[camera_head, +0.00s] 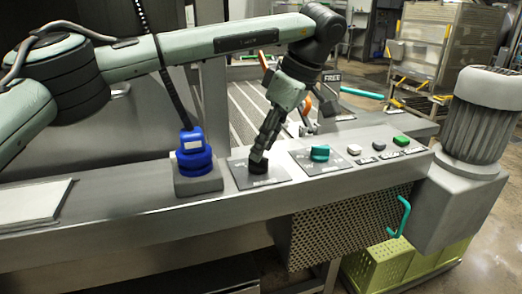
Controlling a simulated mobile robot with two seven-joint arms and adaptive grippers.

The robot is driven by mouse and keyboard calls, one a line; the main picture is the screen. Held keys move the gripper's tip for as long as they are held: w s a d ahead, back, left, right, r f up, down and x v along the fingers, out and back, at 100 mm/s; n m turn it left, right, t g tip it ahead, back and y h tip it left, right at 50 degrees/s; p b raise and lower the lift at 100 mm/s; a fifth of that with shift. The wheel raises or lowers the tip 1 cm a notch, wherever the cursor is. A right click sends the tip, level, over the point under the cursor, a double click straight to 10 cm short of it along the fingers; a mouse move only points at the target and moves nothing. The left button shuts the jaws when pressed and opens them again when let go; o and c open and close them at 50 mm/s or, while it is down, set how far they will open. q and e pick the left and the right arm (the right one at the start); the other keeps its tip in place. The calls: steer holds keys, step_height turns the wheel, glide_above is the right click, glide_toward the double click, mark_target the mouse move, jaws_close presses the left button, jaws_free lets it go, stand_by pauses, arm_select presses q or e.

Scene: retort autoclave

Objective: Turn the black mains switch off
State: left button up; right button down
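The black mains switch (258,168) is a round knob on a dark square plate (280,174) on the grey console top. My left gripper (260,153) points down at it from above. Its fingers are close together, with the tips at the top of the knob and apparently closed on its grip. The fingertips hide the upper part of the knob, so its pointer direction cannot be read. My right gripper is not in view.
A blue knob (194,158) on a grey block stands left of the switch. A teal knob (320,153) and white, dark and green buttons (401,140) lie to its right. A grey motor housing (481,125) stands at the console's right end. A teal handle (403,216) projects below.

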arm_select(q)
steer(key=v, duration=0.9)
steer(key=shift+r, duration=0.35)
steer(key=shift+s+d, duration=0.1)
steer(key=shift+s, duration=0.05)
